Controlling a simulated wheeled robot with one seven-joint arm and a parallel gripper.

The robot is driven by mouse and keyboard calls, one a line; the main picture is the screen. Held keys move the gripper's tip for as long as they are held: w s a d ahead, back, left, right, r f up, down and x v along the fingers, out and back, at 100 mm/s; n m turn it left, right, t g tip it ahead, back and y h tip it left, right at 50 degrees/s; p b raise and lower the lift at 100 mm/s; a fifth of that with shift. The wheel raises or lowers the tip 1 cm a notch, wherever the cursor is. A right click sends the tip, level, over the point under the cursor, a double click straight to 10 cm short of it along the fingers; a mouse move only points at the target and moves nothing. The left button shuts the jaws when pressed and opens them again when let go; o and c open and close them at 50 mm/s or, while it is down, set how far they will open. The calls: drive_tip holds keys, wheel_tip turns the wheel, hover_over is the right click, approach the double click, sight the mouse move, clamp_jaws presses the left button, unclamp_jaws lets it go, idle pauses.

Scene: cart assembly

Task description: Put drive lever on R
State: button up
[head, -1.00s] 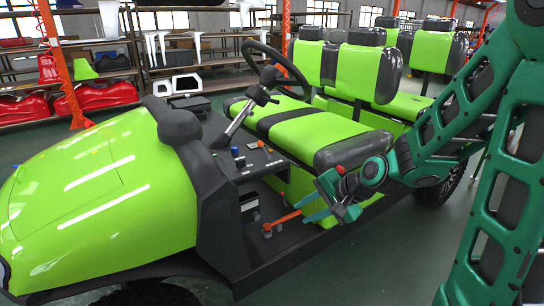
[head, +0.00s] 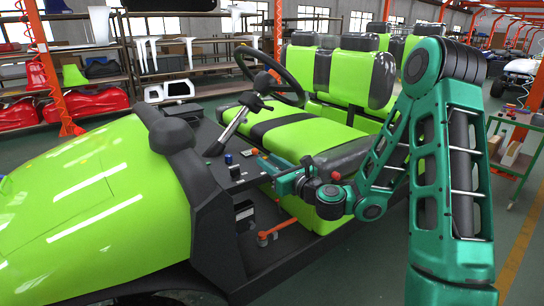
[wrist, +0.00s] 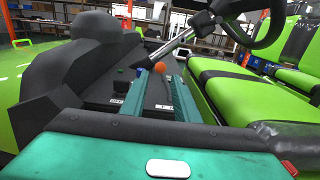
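The drive lever is a small stalk with an orange knob (head: 255,152) on the dark dash panel (head: 236,172), to the right of a blue knob. In the wrist view the orange knob (wrist: 160,67) shows just beyond my fingertips, in line with the gap between them. My gripper (head: 264,167) reaches over the panel from the seat side. In the wrist view its two teal fingers (wrist: 158,84) stand apart with panel showing between them, so it is open. I cannot tell whether a finger touches the lever. White labels show on the panel, but no R is legible.
The steering column and wheel (head: 272,75) rise behind the lever. The green seat (head: 290,128) lies to the right, close to my arm. The blue knob (head: 228,158) sits left of the lever. An orange pedal lever (head: 277,230) stands in the footwell below.

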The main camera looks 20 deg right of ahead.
drive_tip(key=x, duration=0.6)
drive_tip(key=shift+w, duration=0.4)
drive_tip(key=shift+c, duration=1.2)
drive_tip(key=c, duration=0.4)
drive_tip(key=shift+o, duration=0.2)
drive_tip(key=shift+w+d+r, duration=0.1)
drive_tip(key=shift+d+r, duration=0.05)
drive_tip(key=shift+d, duration=0.35)
drive_tip(key=shift+w+d+r, duration=0.15)
drive_tip(key=shift+d+r, duration=0.05)
drive_tip(key=shift+d, duration=0.35)
drive_tip(key=shift+w+d, duration=0.15)
drive_tip(key=shift+d, duration=0.35)
drive_tip(key=shift+w+d, duration=0.2)
drive_tip(key=shift+d, duration=0.45)
